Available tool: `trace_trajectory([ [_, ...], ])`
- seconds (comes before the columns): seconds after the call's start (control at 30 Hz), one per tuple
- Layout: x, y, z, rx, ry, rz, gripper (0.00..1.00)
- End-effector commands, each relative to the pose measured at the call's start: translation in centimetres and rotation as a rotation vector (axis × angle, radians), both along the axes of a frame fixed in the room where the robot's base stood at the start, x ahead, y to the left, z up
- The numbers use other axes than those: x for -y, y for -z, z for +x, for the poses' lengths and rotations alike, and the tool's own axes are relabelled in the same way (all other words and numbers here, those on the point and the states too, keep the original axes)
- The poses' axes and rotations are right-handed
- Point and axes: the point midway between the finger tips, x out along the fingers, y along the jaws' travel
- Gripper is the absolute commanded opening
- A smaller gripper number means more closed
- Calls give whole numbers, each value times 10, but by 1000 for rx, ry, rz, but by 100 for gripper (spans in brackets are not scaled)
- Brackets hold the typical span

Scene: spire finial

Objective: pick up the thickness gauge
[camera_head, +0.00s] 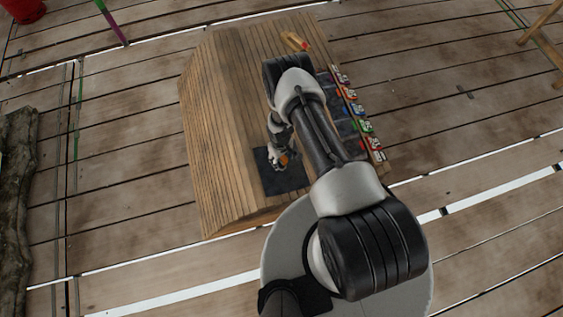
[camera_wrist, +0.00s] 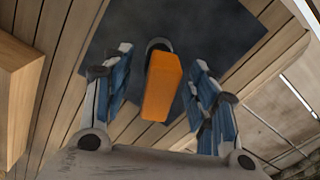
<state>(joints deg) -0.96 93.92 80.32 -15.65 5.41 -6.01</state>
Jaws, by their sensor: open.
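The thickness gauge looks to be the orange block-like object (camera_wrist: 162,84) with a dark round end, seen between my fingers in the wrist view. It lies over a dark mat (camera_wrist: 220,32). My gripper (camera_wrist: 158,95) is open, with one blue-padded finger on each side of the orange object and a visible gap on both sides. In the head view, my gripper (camera_head: 279,158) is over the dark mat (camera_head: 284,183) on the wooden bench, and a small bit of orange (camera_head: 284,159) shows beside it. Most of the object is hidden there by my gripper.
The slatted wooden bench (camera_head: 215,130) has a raised ridge left of the mat. A row of small coloured items (camera_head: 362,125) lines its right edge, partly behind my arm. A wooden piece with a red end (camera_head: 296,41) lies at the far end.

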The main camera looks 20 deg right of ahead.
Motion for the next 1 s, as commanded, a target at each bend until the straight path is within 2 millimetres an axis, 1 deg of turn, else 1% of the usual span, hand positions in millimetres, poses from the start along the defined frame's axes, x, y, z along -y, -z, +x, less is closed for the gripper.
trace_trajectory([
  [0.13, 0, 11, 1, 1, 1, 0, 53],
  [0.3, 1, 39, 1, 0, 1, 0, 53],
  [0.4, 1, 51, 1, 0, 2, 0, 53],
  [0.47, 1, 53, 1, 1, 1, 0, 53],
  [0.67, 1, 51, 2, 1, 1, 0, 53],
  [1.0, 1, 51, 1, 1, 1, 0, 30],
])
